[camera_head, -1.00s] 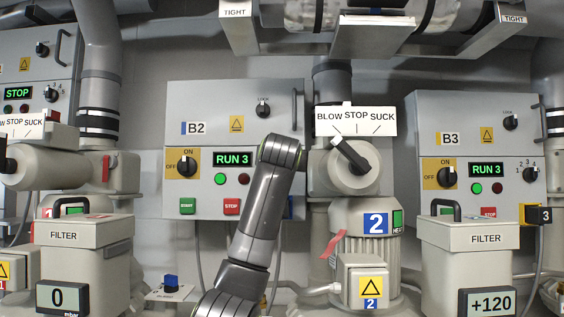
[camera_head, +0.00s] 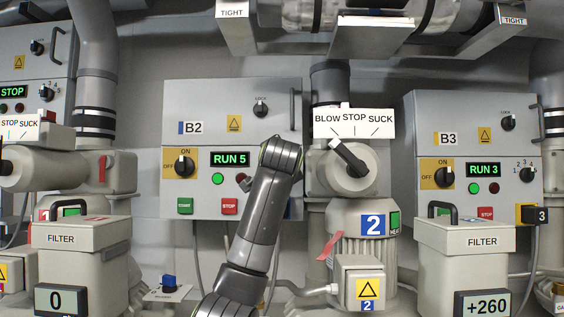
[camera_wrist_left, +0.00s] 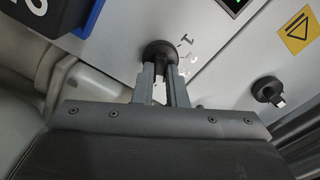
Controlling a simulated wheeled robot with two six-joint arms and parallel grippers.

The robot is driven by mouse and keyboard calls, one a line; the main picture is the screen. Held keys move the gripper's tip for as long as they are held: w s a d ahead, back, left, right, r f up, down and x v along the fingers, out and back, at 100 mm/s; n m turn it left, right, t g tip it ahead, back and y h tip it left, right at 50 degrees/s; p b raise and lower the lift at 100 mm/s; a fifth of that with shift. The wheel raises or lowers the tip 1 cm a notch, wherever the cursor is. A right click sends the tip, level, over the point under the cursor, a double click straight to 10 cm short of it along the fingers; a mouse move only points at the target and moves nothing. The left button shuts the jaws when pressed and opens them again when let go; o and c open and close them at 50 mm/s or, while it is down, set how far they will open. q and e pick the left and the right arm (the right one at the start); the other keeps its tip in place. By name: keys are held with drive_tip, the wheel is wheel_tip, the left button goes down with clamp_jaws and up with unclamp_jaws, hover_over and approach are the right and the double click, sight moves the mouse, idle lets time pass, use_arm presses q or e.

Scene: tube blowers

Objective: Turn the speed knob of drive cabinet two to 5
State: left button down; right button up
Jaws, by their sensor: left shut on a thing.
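Drive cabinet B2 (camera_head: 182,160) stands in the middle of the head view, and its green display (camera_head: 230,159) reads RUN 5. My left arm (camera_head: 258,220) reaches up in front of its right part and hides the speed knob and gripper there. In the left wrist view, the black speed knob (camera_wrist_left: 158,48) sits on the grey panel beside printed numbers, partly covered. My left gripper (camera_wrist_left: 163,72) is shut on that knob, a finger on each side. My right gripper is not in view.
A blower with a blue 2 plate (camera_head: 373,225) and a BLOW/STOP/SUCK lever (camera_head: 348,157) stands right of my arm. Cabinet B3 (camera_head: 480,205) shows RUN 3. The lock knob (camera_head: 260,108) is above my arm. A filter box (camera_head: 472,262) reads +260.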

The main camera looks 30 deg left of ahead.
use_arm(q)
drive_tip(key=shift+f+m, duration=0.1)
drive_tip(key=shift+m, duration=0.9)
drive_tip(key=c, duration=1.5)
unclamp_jaws()
drive_tip(key=shift+d, duration=0.1)
drive_tip(key=shift+o, duration=0.2)
